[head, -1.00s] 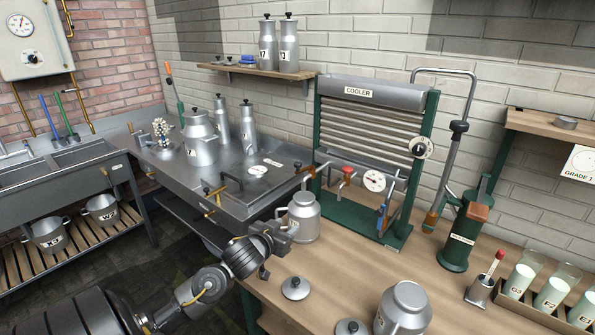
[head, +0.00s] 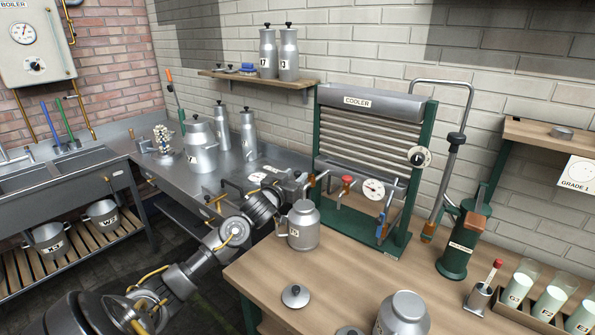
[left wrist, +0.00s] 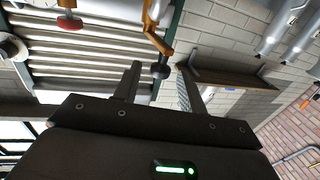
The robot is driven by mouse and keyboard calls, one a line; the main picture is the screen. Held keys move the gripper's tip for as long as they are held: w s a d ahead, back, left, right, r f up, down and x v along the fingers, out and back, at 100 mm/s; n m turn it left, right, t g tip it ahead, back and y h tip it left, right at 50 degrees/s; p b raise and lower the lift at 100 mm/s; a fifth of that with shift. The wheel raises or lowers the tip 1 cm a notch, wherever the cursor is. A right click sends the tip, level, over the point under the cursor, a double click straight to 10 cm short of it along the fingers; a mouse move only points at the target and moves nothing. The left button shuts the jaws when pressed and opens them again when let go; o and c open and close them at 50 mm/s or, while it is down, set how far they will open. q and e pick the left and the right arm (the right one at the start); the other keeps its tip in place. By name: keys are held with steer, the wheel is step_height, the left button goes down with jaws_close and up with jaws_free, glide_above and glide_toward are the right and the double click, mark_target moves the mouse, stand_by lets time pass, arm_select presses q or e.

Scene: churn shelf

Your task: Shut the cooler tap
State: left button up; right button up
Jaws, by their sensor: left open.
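The cooler (head: 372,98) stands against the wall. At the left end of its trough is a brass tap (head: 312,180) with a dark-knobbed lever. My left gripper (head: 301,184) is at this tap, above a lidless grey can (head: 304,232). In the left wrist view the brass tap's lever (left wrist: 153,32) comes down from the top, and its dark knob (left wrist: 160,71) shows between the tips of my open left gripper (left wrist: 158,78). I cannot tell whether the fingers touch it. The fingers partly hide the tap in the head view. My right gripper is out of view.
A red-knobbed valve (head: 347,181) and a white dial (head: 373,189) sit right of the tap. A loose lid (head: 295,296) and another can (head: 403,316) are on the wooden counter. A green pump (head: 461,240) stands to the right. The counter's middle is clear.

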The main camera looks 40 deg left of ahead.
arm_select(q)
steer(key=shift+x, duration=1.3)
steer(key=shift+c, duration=0.4)
jaws_close()
